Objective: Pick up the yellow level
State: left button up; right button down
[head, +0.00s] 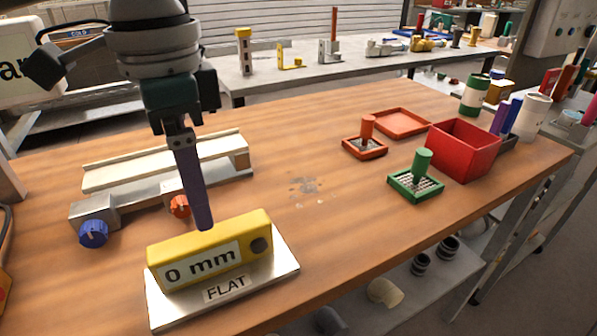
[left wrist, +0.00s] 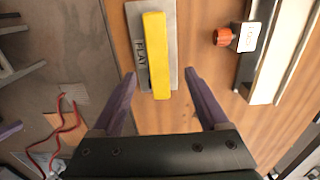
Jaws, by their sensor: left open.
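The yellow level (head: 209,250), marked "0 mm", stands on a silver plate labelled FLAT (head: 225,291) near the front left of the wooden bench. In the left wrist view the level (left wrist: 157,55) lies lengthwise on its plate (left wrist: 137,35), ahead of my fingers. My left gripper (head: 203,222) points down just behind and above the level in the head view. In the left wrist view my left gripper (left wrist: 158,85) is open, its two purple fingers apart, with the level's near end between and beyond their tips. Nothing is held. My right gripper does not show.
A grey fixture with a blue knob (head: 94,233) and an orange knob (head: 180,206) stands left of and behind the level. A red box (head: 464,150), a green-handled block (head: 416,182) and a red-handled block (head: 365,145) stand to the right. The bench middle is clear.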

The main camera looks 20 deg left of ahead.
aim_at(210, 233)
pick_arm(q)
jog(key=f, duration=0.5)
jog(key=f+b, duration=0.1)
jog(key=f, duration=0.1)
jog(key=shift+d+f, duration=0.25)
jog(key=shift+f, duration=0.1)
grip_shut()
